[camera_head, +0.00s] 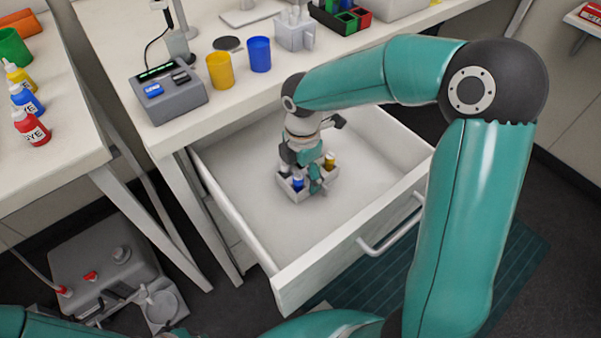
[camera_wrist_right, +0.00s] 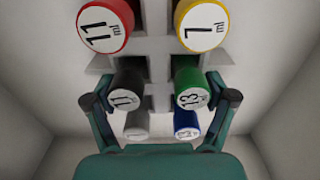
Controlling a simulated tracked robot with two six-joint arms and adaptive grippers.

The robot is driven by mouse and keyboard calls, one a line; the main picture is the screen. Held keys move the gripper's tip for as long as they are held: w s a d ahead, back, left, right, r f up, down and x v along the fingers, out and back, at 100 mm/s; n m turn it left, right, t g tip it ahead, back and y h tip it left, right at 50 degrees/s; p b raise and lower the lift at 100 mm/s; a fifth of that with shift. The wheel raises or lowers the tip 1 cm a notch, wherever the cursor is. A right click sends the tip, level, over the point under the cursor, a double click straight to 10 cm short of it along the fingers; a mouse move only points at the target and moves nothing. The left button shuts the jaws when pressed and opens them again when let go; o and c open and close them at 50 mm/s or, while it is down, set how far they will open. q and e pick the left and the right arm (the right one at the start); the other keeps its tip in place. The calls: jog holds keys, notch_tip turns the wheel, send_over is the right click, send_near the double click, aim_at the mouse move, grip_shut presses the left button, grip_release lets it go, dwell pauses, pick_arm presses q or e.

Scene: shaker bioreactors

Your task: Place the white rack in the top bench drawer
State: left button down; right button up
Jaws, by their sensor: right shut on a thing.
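The white rack (camera_head: 287,187) is inside the open top bench drawer (camera_head: 240,165), near the middle of its floor. It holds several vials with coloured caps; a blue and a yellow one show in the head view. My right gripper (camera_head: 306,172) reaches down into the drawer and is shut on the rack. In the right wrist view the fingers (camera_wrist_right: 160,103) flank the rack (camera_wrist_right: 158,48), with red, yellow, black, green, grey and blue caps around them. I cannot tell whether the rack touches the drawer floor. My left gripper is out of view.
The bench (camera_head: 240,110) above the drawer carries a grey device (camera_head: 168,95), a yellow cup (camera_head: 220,70) and a blue cup (camera_head: 259,54). Drawer walls surround the rack, with free floor around it. Dye bottles (camera_head: 32,127) stand on the left table.

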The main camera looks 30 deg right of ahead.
jog(key=shift+f, duration=0.1)
jog(key=o, duration=1.1)
jog(key=shift+c, duration=0.2)
notch_tip(320, 180, up, 12)
jog(key=p, duration=0.3)
jog(key=shift+r, duration=0.25)
